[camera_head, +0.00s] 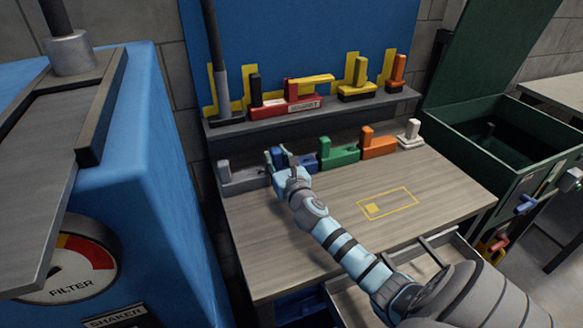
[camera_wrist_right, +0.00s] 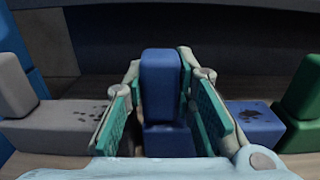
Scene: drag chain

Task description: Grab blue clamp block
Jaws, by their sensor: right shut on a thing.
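The blue clamp block (camera_wrist_right: 161,85) stands upright on the table between a grey block and a green block. My right gripper (camera_wrist_right: 162,95) has its two teal-padded fingers on either side of the block's upright post and is shut on it. In the head view my right gripper (camera_head: 281,160) reaches across the table and hides much of the blue block (camera_head: 308,161). The block's low base shows to the right of the fingers in the wrist view. My left gripper is not in view.
The grey block (camera_head: 241,179) is close on the left and the green block (camera_head: 339,153) on the right. An orange block (camera_head: 378,145) and a white block (camera_head: 409,134) stand farther right. A shelf (camera_head: 235,128) with more clamps rises behind. The table front (camera_head: 300,250) is clear.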

